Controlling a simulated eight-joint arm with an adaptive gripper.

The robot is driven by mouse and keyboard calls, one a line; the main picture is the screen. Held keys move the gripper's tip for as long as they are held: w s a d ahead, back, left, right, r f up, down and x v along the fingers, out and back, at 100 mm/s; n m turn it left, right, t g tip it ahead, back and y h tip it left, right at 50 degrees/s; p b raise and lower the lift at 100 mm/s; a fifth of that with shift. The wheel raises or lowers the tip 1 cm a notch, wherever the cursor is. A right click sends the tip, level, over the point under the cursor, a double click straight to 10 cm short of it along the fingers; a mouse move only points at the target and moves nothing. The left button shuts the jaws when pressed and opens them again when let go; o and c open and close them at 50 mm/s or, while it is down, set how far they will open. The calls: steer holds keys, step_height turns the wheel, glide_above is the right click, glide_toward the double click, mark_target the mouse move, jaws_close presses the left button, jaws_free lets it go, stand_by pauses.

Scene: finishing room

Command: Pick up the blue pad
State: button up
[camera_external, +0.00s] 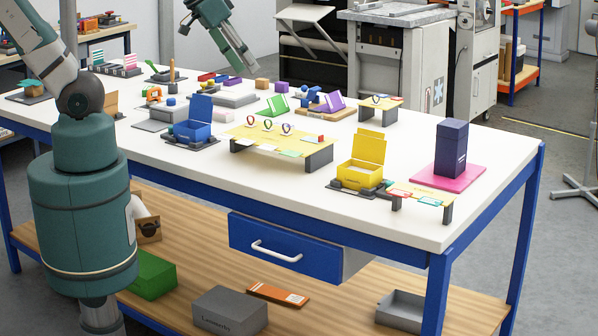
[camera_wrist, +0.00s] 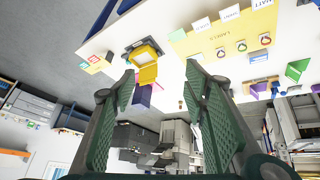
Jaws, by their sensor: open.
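A small blue piece, which looks like the blue pad (camera_external: 221,78), lies at the back of the white table between a red piece (camera_external: 206,76) and a purple one (camera_external: 234,81). It is too small to tell its shape. My gripper (camera_external: 240,68) is above the back of the table, close to these pieces in the external view. Its height over them is hard to judge. In the wrist view my gripper (camera_wrist: 163,95) shows two green ridged fingers set wide apart with nothing between them. I cannot pick out the blue pad in the wrist view.
On the table (camera_external: 400,217) stand an open blue box (camera_external: 195,130), an open yellow box (camera_external: 361,172), a yellow raised board (camera_external: 265,140) and a dark blue box (camera_external: 452,148) on a pink mat. A grey block (camera_external: 231,98) lies in front of the small pieces.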

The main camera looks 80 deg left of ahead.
steer(key=w+a+f+n+g+p, duration=0.1)
steer(key=w+a+f+n+g, duration=0.15)
steer(key=w+a+n, duration=0.6)
steer(key=w+a+f+n+g, duration=0.1)
steer(key=w+a+f+n, duration=0.4)
steer(key=a, duration=0.7)
steer(key=a+f+n+g, duration=0.1)
steer(key=a+f+n, duration=0.2)
steer(key=a+f, duration=0.2)
steer(key=w+a+f+n+g+p, duration=0.1)
steer(key=a+f+n, duration=0.3)
steer(key=a, duration=0.5)
steer(key=w+a+f+n+g, duration=0.1)
steer(key=a+f+n, duration=0.2)
steer(key=a+f, duration=0.4)
steer(key=shift+a+n, duration=0.3)
steer(key=shift+n, duration=0.05)
steer(key=shift+a+f, duration=0.2)
steer(key=shift+f, duration=0.15)
steer(key=shift+f, duration=1.15)
steer(key=shift+f+p, duration=0.1)
steer(key=shift+p, duration=0.2)
steer(key=shift+f+p, duration=0.3)
steer(key=shift+f, duration=2.2)
